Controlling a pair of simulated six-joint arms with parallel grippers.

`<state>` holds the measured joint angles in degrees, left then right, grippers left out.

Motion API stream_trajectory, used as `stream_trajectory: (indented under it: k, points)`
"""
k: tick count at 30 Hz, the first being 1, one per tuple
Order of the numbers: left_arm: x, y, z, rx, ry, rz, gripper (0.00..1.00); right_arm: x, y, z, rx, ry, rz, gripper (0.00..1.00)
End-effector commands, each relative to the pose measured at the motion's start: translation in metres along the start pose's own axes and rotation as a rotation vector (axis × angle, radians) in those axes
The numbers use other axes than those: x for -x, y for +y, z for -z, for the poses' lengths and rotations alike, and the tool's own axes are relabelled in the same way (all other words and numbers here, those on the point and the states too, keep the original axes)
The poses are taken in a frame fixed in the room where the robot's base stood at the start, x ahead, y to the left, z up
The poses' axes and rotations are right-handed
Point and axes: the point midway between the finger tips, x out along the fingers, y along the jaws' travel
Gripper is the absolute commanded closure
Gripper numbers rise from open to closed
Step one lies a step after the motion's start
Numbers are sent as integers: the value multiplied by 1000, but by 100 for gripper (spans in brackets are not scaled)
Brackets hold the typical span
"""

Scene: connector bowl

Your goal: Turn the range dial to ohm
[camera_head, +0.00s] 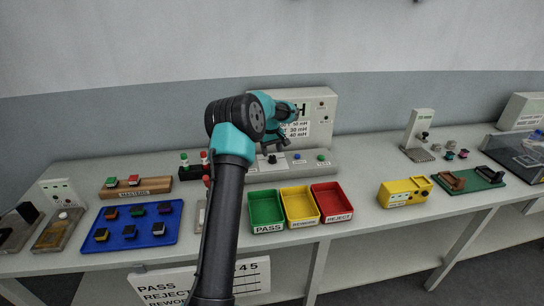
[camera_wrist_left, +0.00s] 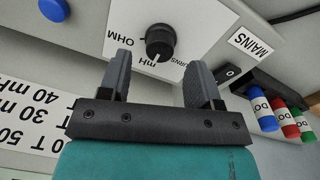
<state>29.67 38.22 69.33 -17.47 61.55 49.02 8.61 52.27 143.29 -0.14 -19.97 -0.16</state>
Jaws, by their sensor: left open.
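The range dial (camera_wrist_left: 160,42) is a round black knob on the light grey panel of the tester. It also shows small in the head view (camera_head: 272,159). Printed labels OHM, mH and TURNS lie around it, and its white mark appears to point toward mH. My left gripper (camera_wrist_left: 160,62) is open, with its two fingers on either side of the dial and nothing held. The dial lies just beyond the fingertips in the wrist view, and no contact is visible. In the head view my left gripper (camera_head: 274,145) hangs over the tester. My right gripper is not in view.
A blue button (camera_wrist_left: 54,9) and a black MAINS switch (camera_wrist_left: 229,73) flank the dial. Blue, red and green cylinders stand near the switch. Green (camera_head: 265,209), yellow (camera_head: 300,206) and red (camera_head: 332,203) trays sit in front of the tester. A blue tray (camera_head: 131,241) is at left.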

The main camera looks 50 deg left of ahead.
Motion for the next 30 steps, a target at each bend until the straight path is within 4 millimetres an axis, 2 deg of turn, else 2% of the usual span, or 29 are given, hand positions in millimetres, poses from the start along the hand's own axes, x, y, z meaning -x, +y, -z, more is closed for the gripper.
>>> stream_trajectory:
  k: [1, 6, 17, 30]
  points:
    - [-9, 0, 0, 0, -1, 1, 42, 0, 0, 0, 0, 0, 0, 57]
    - [-26, 0, 0, -1, 0, 0, 42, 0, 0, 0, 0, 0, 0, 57]
    - [-31, 0, 0, 0, 0, -1, 42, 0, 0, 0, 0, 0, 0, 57]
    - [-31, 0, 0, 0, 0, -1, 82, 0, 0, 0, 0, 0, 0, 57]
